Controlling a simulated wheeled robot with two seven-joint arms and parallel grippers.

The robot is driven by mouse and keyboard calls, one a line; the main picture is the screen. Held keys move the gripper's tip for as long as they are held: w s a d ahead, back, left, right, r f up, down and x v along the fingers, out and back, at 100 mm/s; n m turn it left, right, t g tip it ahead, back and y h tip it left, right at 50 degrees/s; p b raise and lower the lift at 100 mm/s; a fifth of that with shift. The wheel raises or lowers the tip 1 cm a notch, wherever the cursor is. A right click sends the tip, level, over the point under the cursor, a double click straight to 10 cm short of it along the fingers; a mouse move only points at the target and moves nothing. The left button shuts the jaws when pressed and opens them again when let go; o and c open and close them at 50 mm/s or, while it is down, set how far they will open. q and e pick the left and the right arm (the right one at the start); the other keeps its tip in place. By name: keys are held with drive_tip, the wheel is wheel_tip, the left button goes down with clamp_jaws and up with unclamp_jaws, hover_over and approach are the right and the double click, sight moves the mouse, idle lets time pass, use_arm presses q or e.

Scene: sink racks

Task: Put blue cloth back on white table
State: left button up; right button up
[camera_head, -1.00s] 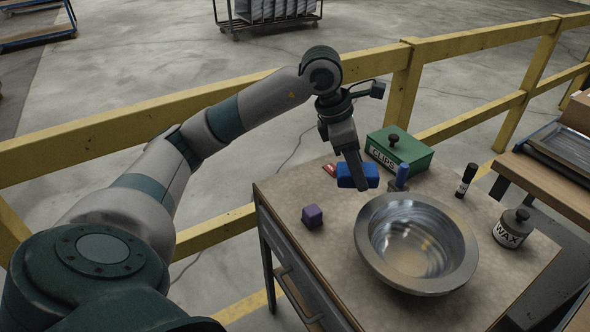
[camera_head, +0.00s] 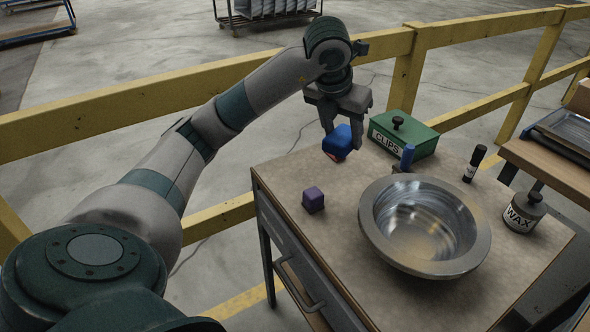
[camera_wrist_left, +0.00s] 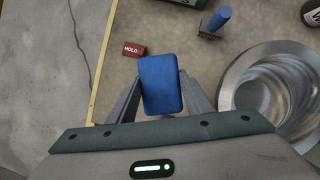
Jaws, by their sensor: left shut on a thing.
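The blue cloth (camera_head: 337,141) shows as a folded, blocky blue piece near the far left corner of the table. My left gripper (camera_head: 345,138) is shut on it, with a finger at each side. In the left wrist view the cloth (camera_wrist_left: 160,84) sits between the fingers and looks held over the tabletop; the exact gap beneath it is hard to tell. The table (camera_head: 290,178) has a pale grey-beige top rather than a clear white one. A red tag marked HOLD (camera_wrist_left: 131,49) lies just beyond the cloth. My right gripper is not in view.
A metal bowl (camera_head: 370,215) fills the table's middle right. A purple cube (camera_head: 313,199) lies near the left edge. Yellow railing (camera_head: 230,94) runs behind the table.

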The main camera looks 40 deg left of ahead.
use_arm(q)
drive_tip(key=shift+f, duration=0.1)
drive_tip(key=s+a+f, duration=0.1)
drive_tip(key=a+f, duration=0.1)
drive_tip(key=a, duration=0.1)
drive_tip(key=s+a+f, duration=0.1)
drive_tip(key=a+f, duration=0.1)
drive_tip(key=a, duration=0.2)
drive_tip(key=s+a+f, duration=0.2)
drive_tip(key=a, duration=0.2)
drive_tip(key=shift+f, duration=0.4)
drive_tip(key=shift+f, duration=2.05)
drive_tip(key=o, duration=1)
drive_tip(key=shift+v, duration=6.1)
drive_tip(key=shift+d+f, duration=0.1)
